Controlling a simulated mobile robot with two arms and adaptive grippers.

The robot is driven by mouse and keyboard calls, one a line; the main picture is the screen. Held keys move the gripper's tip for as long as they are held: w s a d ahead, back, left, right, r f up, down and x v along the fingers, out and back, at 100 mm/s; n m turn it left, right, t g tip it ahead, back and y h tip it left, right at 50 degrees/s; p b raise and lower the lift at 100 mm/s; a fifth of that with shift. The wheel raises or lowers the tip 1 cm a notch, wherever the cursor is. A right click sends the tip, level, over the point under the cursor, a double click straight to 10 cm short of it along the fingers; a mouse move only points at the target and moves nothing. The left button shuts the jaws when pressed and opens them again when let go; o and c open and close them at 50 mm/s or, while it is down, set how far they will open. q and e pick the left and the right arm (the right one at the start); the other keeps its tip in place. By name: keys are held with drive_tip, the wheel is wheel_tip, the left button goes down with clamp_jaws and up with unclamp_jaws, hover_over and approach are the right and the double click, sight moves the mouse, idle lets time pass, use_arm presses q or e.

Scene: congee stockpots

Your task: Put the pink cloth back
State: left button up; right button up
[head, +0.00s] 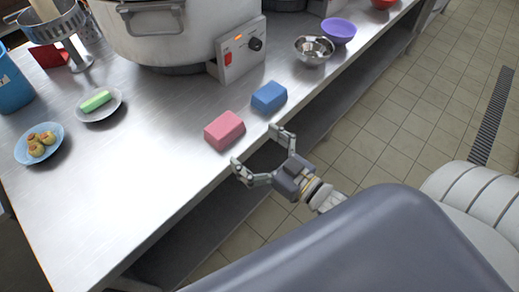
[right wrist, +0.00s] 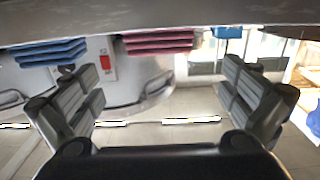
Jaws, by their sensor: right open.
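The pink cloth (head: 225,130), a folded block, lies on the steel counter near its front edge. The blue cloth (head: 269,97), also folded, lies just to its right and farther back. My right gripper (head: 254,146) is open and empty at the counter edge, its fingers pointing toward the cloths and apart from them. In the right wrist view, which looks upside down, the pink cloth (right wrist: 158,42) shows at the top between the open fingers of the right gripper (right wrist: 160,75), and the blue cloth (right wrist: 50,52) at the upper left. My left gripper is not in view.
A large stockpot on a heater with a control box (head: 241,52) stands behind the cloths. A metal bowl (head: 314,50) and a purple bowl (head: 338,31) stand to the right. A plate with a green item (head: 97,101) and a blue plate (head: 24,150) are left. The counter's front left is clear.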

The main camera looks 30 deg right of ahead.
drive_tip(key=shift+v, duration=0.9)
drive_tip(key=s+d+f+m+g+h+p, duration=0.1)
drive_tip(key=s+d+f+g+h, duration=0.1)
drive_tip(key=f, duration=0.9)
drive_tip(key=s+d+f+g+h, duration=0.1)
drive_tip(key=s+d+f+g, duration=0.15)
drive_tip(key=f, duration=0.95)
drive_tip(key=s+d+f+m+g+h+p, duration=0.1)
drive_tip(key=s+d+f+g+h, duration=0.15)
drive_tip(key=f, duration=0.85)
drive_tip(key=s+a+f+g, duration=0.1)
drive_tip(key=s+f+g, duration=0.3)
drive_tip(key=s+f, duration=0.5)
drive_tip(key=s+a+f+g+p, duration=0.1)
drive_tip(key=s+f+g, duration=0.4)
drive_tip(key=s, duration=1.1)
wheel_tip(320, 180, down, 4)
drive_tip(key=shift+a+r+h, duration=0.1)
drive_tip(key=shift+a+h, duration=0.15)
drive_tip(key=shift+h, duration=0.1)
